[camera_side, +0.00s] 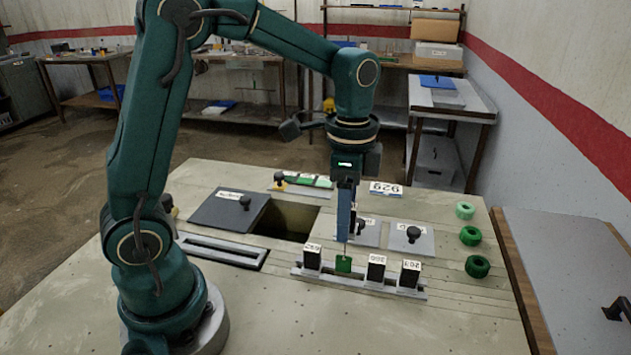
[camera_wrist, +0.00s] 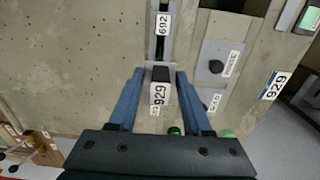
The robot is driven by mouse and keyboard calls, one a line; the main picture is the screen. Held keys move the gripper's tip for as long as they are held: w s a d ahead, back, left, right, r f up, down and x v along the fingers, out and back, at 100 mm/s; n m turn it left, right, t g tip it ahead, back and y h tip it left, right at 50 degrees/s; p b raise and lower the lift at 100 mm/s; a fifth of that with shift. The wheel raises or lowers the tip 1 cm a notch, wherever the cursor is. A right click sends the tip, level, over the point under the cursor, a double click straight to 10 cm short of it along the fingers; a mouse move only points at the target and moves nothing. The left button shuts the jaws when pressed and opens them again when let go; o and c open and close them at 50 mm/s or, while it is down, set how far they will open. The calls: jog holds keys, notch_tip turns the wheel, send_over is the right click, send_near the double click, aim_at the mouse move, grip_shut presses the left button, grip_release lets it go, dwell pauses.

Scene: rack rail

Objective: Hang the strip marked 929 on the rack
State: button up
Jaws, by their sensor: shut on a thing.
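My gripper (camera_side: 345,238) points down over the rack rail (camera_side: 297,270), with its two blue fingers on either side of a dark piece labelled 929 (camera_wrist: 159,93) in the wrist view. I take this as the strip marked 929, held at the fingertips. In the side view a thin line runs down from the fingertips to a green piece (camera_side: 343,264) at the rail; I cannot tell whether it belongs to the strip or touches the rail. The black strip marked 692 (camera_side: 312,258) stands left of it, and shows in the wrist view (camera_wrist: 162,24).
Two black labelled strips (camera_side: 376,270) (camera_side: 410,275) stand to the right on the rail. A 929 sign (camera_side: 386,188) is behind. Plates with black knobs (camera_side: 411,238), an open pit (camera_side: 287,217) and green rings (camera_side: 478,266) surround the rail. The table front is clear.

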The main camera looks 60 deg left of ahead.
aim_at(343, 256)
jog(key=shift+f, duration=4.9)
jog(key=o, duration=1.2)
jog(key=shift+r, duration=3.5)
jog(key=shift+r, duration=0.1)
